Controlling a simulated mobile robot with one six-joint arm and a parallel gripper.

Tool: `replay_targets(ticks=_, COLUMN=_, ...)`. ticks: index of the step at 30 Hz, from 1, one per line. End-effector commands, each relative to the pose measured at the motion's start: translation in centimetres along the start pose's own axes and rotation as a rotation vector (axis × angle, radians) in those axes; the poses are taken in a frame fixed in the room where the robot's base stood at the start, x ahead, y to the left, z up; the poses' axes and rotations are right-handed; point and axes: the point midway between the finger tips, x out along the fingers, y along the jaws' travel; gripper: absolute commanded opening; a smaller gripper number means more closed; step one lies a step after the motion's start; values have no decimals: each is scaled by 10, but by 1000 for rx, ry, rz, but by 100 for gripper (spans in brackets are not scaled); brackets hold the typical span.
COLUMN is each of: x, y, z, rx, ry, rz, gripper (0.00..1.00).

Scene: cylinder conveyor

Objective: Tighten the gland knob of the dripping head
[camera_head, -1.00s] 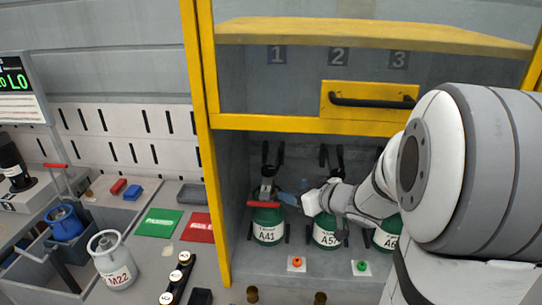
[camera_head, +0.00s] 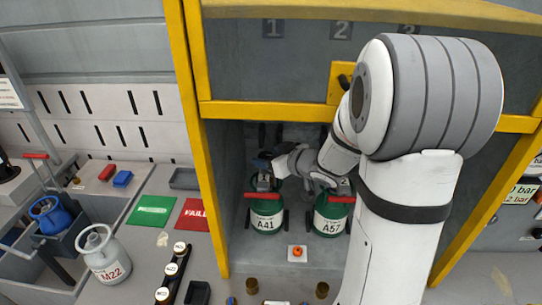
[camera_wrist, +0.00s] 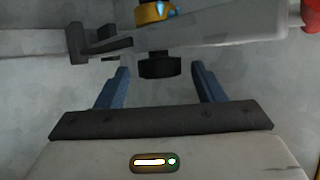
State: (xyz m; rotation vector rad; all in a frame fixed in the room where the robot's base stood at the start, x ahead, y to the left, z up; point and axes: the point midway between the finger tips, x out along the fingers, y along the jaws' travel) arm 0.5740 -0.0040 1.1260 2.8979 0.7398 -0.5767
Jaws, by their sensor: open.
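Green cylinder A41 (camera_head: 266,221) stands upright in the yellow-framed bay, with green cylinder A57 (camera_head: 331,224) to its right. My gripper (camera_head: 266,163) is at the top of A41, partly covering its valve head. In the wrist view my gripper (camera_wrist: 160,70) is open, its two blue fingers apart. A black knob (camera_wrist: 160,66) lies between the fingertips in the picture, with clear gaps on both sides; contact is not visible. Above it is a brass-coloured collar (camera_wrist: 152,15) with a small light-blue patch. Whether that patch is a drip, I cannot tell.
The yellow frame post (camera_head: 192,150) stands left of the bay, and a raised glass door with a yellow bottom rail (camera_head: 265,112) is above. An orange button (camera_head: 297,251) lies in front. A grey cylinder M22 (camera_head: 105,256) and green and red mats are at left.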

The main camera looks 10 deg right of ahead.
Motion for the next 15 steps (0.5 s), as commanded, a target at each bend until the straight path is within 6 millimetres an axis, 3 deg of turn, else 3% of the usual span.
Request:
replay_targets(ticks=10, x=4, y=1, z=0, rx=0, ry=0, rz=2, gripper=61)
replay_targets(ticks=15, x=4, y=1, z=0, rx=0, ry=0, rz=2, gripper=47)
